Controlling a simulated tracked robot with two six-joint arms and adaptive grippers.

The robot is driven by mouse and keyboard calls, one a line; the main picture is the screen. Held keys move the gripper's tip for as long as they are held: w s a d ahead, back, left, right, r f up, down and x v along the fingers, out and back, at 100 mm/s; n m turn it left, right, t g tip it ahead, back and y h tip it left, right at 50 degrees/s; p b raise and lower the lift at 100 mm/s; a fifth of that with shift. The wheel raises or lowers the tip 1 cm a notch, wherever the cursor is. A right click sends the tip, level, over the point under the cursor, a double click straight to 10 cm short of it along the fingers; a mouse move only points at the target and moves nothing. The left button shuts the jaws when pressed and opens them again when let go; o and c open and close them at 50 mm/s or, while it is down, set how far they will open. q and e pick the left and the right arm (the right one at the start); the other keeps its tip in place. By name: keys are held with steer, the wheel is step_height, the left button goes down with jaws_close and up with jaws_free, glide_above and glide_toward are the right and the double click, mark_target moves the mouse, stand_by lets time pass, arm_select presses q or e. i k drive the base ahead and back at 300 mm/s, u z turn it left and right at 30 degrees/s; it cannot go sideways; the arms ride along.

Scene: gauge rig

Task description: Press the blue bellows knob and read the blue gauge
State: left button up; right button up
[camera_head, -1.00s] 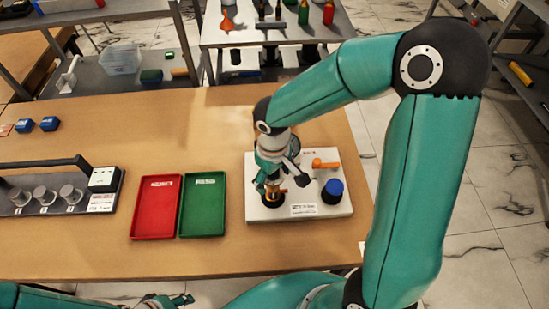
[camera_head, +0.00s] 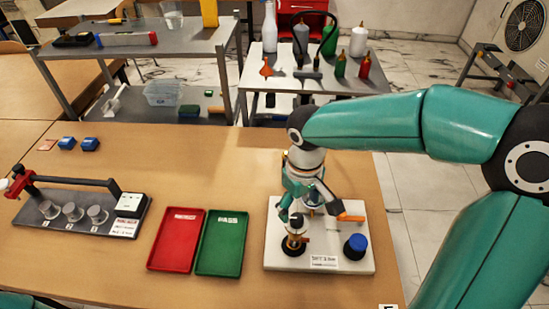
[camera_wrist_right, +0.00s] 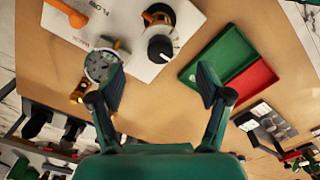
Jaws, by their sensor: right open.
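The blue bellows knob (camera_head: 355,243) stands on a black base at the right front of a white board (camera_head: 340,262) on the table. My right gripper (camera_head: 308,202) is above the board's left and back part, left of the blue knob and apart from it. Its fingers are spread with nothing between them; they also show in the wrist view (camera_wrist_right: 160,92). A round dial gauge (camera_wrist_right: 101,66) shows beside one finger in the wrist view; its reading is too small to tell. The blue knob is not seen in the wrist view. My left gripper is out of view.
The board also bears an orange lever (camera_head: 350,217), a fixture with a black base (camera_head: 294,243) and a black knob with a white mark (camera_wrist_right: 160,48). A green tray (camera_head: 221,243) and a red tray (camera_head: 176,240) lie left of the board. A black rig (camera_head: 80,217) stands farther left.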

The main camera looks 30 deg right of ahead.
mark_target(358, 241)
steer(key=k, duration=1)
